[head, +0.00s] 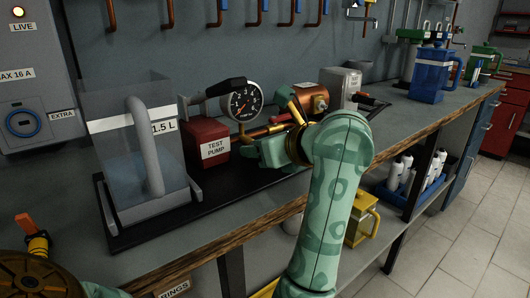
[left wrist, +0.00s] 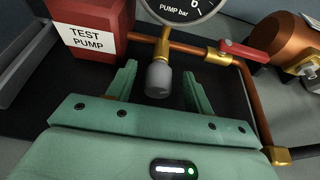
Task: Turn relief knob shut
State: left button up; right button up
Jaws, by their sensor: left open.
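The relief knob (left wrist: 158,80) is a small grey ribbed-looking cylinder below a brass tee under the gauge in the left wrist view. My left gripper (left wrist: 160,71) is open, with one finger on each side of the knob. Gaps show between the knob and both fingers. In the head view my left gripper (head: 262,150) is in front of the gauge, beside the test pump, and the knob cannot be made out there. The red test pump (head: 208,142) also shows in the left wrist view (left wrist: 90,42). My right gripper is not in view.
A pressure gauge (head: 243,102) stands above the brass pipework. A red valve lever (left wrist: 245,50) and a copper cylinder (left wrist: 283,40) are to the right of the knob. A clear water tank (head: 118,170) stands left of the pump.

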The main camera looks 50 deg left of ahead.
pick_arm(q)
jog(key=shift+a+f, duration=0.1)
jog(key=shift+a, duration=0.35)
jog(key=c, duration=1)
jog(key=shift+o, duration=0.2)
jog(key=shift+s+n+t, duration=0.1)
jog(key=shift+n+t, duration=0.6)
jog(key=shift+n, duration=0.2)
jog(key=o, duration=1)
jog(key=shift+c, duration=0.2)
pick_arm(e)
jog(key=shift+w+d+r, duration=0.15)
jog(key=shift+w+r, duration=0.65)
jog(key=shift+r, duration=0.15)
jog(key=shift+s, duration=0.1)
